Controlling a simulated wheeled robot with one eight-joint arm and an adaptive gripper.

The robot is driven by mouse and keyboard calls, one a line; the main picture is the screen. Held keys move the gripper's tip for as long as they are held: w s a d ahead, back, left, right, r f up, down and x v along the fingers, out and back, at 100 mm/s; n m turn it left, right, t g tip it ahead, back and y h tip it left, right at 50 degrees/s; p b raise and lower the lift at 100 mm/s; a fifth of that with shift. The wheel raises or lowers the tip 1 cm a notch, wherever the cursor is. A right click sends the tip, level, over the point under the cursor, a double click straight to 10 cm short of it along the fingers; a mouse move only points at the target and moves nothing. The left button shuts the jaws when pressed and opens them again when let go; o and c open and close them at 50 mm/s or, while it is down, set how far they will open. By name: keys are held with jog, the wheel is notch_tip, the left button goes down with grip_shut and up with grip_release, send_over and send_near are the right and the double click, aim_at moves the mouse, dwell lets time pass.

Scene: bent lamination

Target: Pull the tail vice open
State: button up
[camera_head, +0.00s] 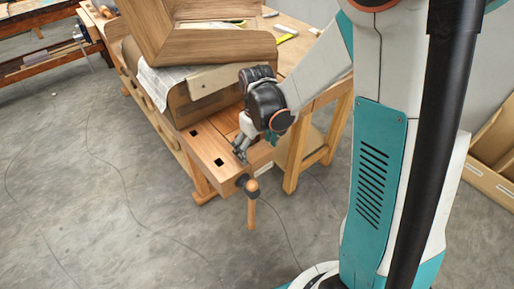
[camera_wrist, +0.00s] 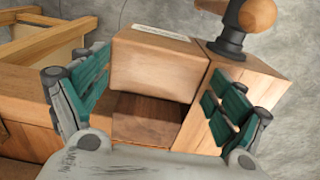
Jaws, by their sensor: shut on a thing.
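The tail vice (camera_head: 226,172) is a wooden block at the near end of the workbench, with a dark screw collar and a turned wooden handle (camera_head: 252,212) hanging down. In the wrist view the vice's wooden block (camera_wrist: 155,65) fills the space between my fingers, and the dark collar and round handle knob (camera_wrist: 255,14) show at the top. My gripper (camera_head: 241,151) reaches down to the vice from above and is shut on it. Its teal pads (camera_wrist: 228,108) lie to either side of the wood. The exact contact faces are partly hidden.
A large bent wooden lamination (camera_head: 200,47) stands on the workbench (camera_head: 200,139) behind my gripper. A yellow-green tool (camera_head: 286,38) lies farther back. Thin dark lines cross the grey floor (camera_head: 95,200), which is clear in front of the bench end. A wooden crate (camera_head: 492,160) stands at right.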

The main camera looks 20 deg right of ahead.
jog(key=shift+s+d+f, duration=0.1)
jog(key=shift+s+d, duration=0.2)
jog(key=shift+s, duration=0.35)
jog(key=shift+s+d+f, duration=0.1)
jog(key=shift+s+d, duration=0.2)
jog(key=shift+s, duration=0.35)
jog(key=o, duration=1.2)
jog(key=shift+w, duration=0.1)
jog(key=shift+o, duration=0.5)
jog(key=shift+w+d, duration=0.1)
jog(key=shift+w, duration=0.05)
jog(key=shift+r, duration=0.55)
notch_tip(320, 180, up, 11)
jog(key=s+r+m+t, duration=0.1)
jog(key=s+r+t, duration=0.2)
jog(key=s, duration=0.3)
jog(key=s+a+r+m+t, duration=0.1)
jog(key=s+r+m+t, duration=0.1)
jog(key=s, duration=0.4)
jog(key=shift+s+r+m+t, duration=0.2)
jog(key=shift+r+m+t, duration=0.1)
jog(key=shift+r+t, duration=0.7)
